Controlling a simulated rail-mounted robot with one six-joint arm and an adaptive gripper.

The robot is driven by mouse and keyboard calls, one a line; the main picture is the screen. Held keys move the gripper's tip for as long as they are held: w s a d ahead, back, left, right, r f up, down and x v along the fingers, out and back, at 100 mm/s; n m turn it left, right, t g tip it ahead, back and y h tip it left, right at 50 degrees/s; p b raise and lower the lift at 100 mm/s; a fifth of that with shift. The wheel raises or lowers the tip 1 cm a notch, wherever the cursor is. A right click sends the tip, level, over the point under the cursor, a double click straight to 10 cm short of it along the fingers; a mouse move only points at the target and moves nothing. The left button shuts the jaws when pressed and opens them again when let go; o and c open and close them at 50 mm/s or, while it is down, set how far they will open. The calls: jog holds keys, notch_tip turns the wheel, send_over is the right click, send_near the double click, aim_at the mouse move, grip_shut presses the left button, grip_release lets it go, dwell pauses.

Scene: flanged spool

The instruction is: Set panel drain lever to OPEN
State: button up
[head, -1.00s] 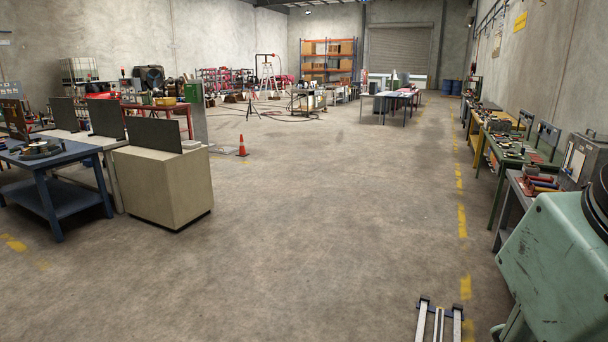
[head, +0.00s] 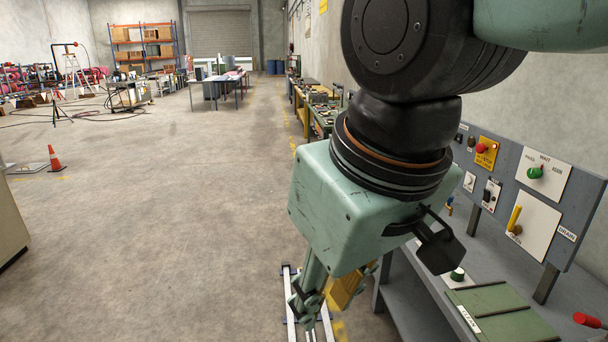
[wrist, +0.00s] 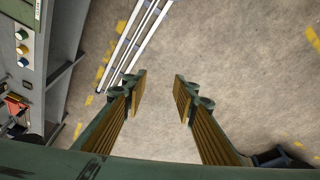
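The drain lever is a yellow handle (head: 514,219) on a white plate (head: 531,228) on the grey panel at the right of the head view. A DRAIN label (head: 567,234) is at the plate's right and OPEN is written near its lower left. The handle stands nearly upright, leaning slightly, with a brown knob-like part beside its lower end. My gripper (wrist: 160,90) is open and empty over the floor in the wrist view.
The panel also carries a green selector knob (head: 535,172), a red button on yellow (head: 481,148) and small switches. A grey bench (head: 420,290) below holds a green tray (head: 500,312) and a red-handled item (head: 587,320). Open floor (head: 180,220) lies to the left.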

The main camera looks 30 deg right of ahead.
jog(key=w+d+f+n+g+h+p, duration=0.1)
jog(key=w+d+g+h, duration=0.25)
jog(key=d, duration=1.35)
jog(key=w+d+f+n+g+h+p, duration=0.1)
jog(key=w+d+n+g+h+p, duration=0.25)
jog(key=d, duration=1.25)
jog(key=w+d+f+g+h, duration=0.1)
jog(key=w+d+g+h, duration=0.4)
jog(key=d, duration=1.2)
jog(key=n+h+p, duration=0.3)
jog(key=n+h, duration=0.1)
jog(key=n, duration=0.3)
send_near(515, 213)
jog(key=shift+w+a+r+t, duration=0.15)
jog(key=shift+w+a, duration=0.15)
jog(key=shift+a, duration=0.4)
jog(key=shift+w+a+f+t, duration=0.15)
jog(key=shift+w+a, duration=0.15)
jog(key=shift+a, duration=0.35)
jog(key=shift+s+d+r, duration=0.1)
jog(key=shift+d+r, duration=0.05)
jog(key=shift+x, duration=6.7)
jog(key=shift+c, duration=0.6)
